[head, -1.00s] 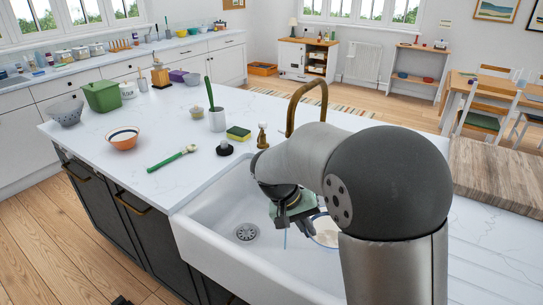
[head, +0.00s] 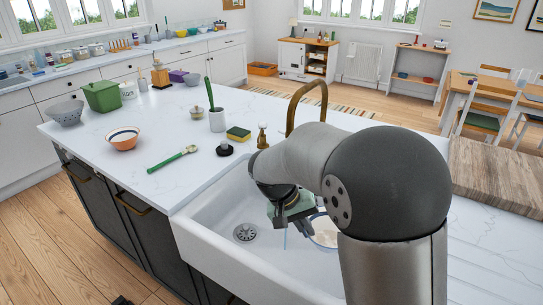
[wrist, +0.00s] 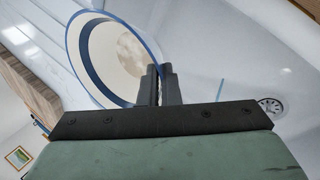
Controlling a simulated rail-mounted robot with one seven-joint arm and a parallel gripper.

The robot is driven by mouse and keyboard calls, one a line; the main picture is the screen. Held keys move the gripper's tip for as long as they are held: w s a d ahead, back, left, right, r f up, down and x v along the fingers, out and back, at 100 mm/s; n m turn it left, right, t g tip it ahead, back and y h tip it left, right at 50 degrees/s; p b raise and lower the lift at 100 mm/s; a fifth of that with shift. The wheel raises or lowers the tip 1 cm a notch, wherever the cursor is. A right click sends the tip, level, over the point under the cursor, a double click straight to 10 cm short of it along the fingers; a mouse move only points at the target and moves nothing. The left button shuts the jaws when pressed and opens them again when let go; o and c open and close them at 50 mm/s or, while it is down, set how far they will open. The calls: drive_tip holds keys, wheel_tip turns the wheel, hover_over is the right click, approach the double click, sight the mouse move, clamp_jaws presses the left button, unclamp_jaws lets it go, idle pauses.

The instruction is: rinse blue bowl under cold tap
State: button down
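The blue bowl (wrist: 92,70) has a blue rim, a dark blue band inside and a mottled brownish patch on its pale inner surface. In the head view the bowl (head: 325,232) is in the white sink (head: 205,215), partly hidden by my arm. My gripper (wrist: 163,75) is shut on the bowl's rim, which runs between the fingers; it also shows in the head view (head: 303,228).
The drain (head: 245,232) is left of the bowl. On the counter are a yellow-green sponge (head: 238,134), a black-based brush (head: 224,149), a green-handled brush (head: 172,158) and an orange bowl (head: 123,138). A wooden board (head: 500,178) lies at right.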

drive_tip(key=a+r+p, duration=0.1)
drive_tip(key=a+r, duration=0.1)
drive_tip(key=s+a+r+p, duration=0.1)
drive_tip(key=a, duration=0.1)
drive_tip(key=shift+s+a+r, duration=0.15)
drive_tip(key=shift+a+r, duration=0.05)
drive_tip(key=shift+r, duration=0.15)
drive_tip(key=shift+a, duration=0.1)
idle(0.7)
